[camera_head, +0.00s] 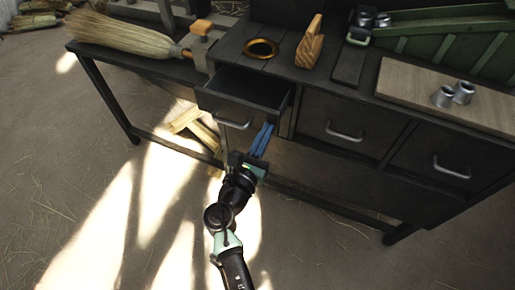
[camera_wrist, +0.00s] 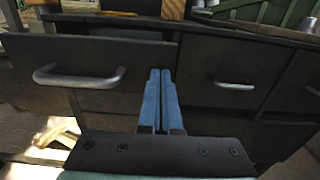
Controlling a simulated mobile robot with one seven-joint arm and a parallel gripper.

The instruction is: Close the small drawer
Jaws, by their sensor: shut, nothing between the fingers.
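The small drawer (camera_head: 236,112) is the leftmost one under the dark workbench and stands pulled out, with its empty inside showing in the head view. Its front with a metal bar handle (camera_wrist: 80,77) fills the left of the wrist view. My gripper (camera_head: 264,132) has blue fingers shut together with nothing between them. It is in front of the bench, just right of the drawer's handle. In the wrist view my fingertips (camera_wrist: 160,72) overlap the right end of the drawer front. I cannot tell whether they touch it.
Two wider drawers to the right, the middle one (camera_head: 348,120) and the right one (camera_head: 437,160), are shut. On the bench top lie a straw broom (camera_head: 125,36), a copper ring (camera_head: 261,48), a wooden block (camera_head: 310,43) and a board (camera_head: 430,90) with metal cups. Floor in front is clear.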

